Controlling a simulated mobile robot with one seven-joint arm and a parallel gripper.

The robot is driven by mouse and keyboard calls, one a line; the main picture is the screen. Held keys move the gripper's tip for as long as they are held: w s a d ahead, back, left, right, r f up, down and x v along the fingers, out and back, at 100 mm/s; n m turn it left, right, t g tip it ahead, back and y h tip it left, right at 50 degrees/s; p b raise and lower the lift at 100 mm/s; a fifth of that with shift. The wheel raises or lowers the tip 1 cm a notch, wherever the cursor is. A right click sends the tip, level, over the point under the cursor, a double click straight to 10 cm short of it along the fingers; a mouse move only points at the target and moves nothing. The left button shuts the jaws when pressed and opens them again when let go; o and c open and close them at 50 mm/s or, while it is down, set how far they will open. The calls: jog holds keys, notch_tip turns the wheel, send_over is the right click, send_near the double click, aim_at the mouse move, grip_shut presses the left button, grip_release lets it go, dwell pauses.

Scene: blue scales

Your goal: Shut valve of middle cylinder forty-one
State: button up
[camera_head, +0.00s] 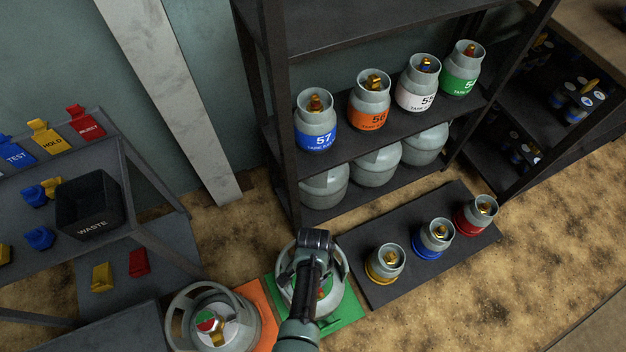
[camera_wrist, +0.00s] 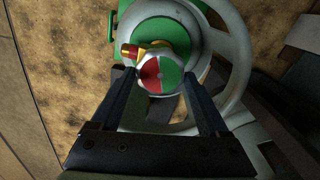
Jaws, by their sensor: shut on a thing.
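A grey cylinder (camera_head: 341,282) with a ring collar stands on a green mat (camera_head: 347,313), between the cylinder on the orange mat and the dark low platform. My arm covers much of it in the head view, and no number on it is legible. In the wrist view its round valve knob (camera_wrist: 152,74), with red, green and white sectors, sits above a green top with a brass fitting (camera_wrist: 130,50). My gripper (camera_wrist: 158,86) is shut on the knob, one finger on each side, inside the collar (camera_wrist: 238,60). The fingertips are hidden in the head view.
Another cylinder (camera_head: 180,325) with a similar knob stands close left on an orange mat (camera_head: 262,312). Right is a low platform (camera_head: 410,285) with three small cylinders. A shelf (camera_head: 345,160) of tanks stands behind; a bench with a waste bin (camera_head: 90,215) is left.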

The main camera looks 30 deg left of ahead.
jog(key=shift+s+m, duration=0.1)
jog(key=shift+m, duration=1.4)
jog(key=o, duration=1.2)
jog(key=shift+o, duration=0.2)
notch_tip(320, 180, up, 13)
jog(key=p, duration=0.7)
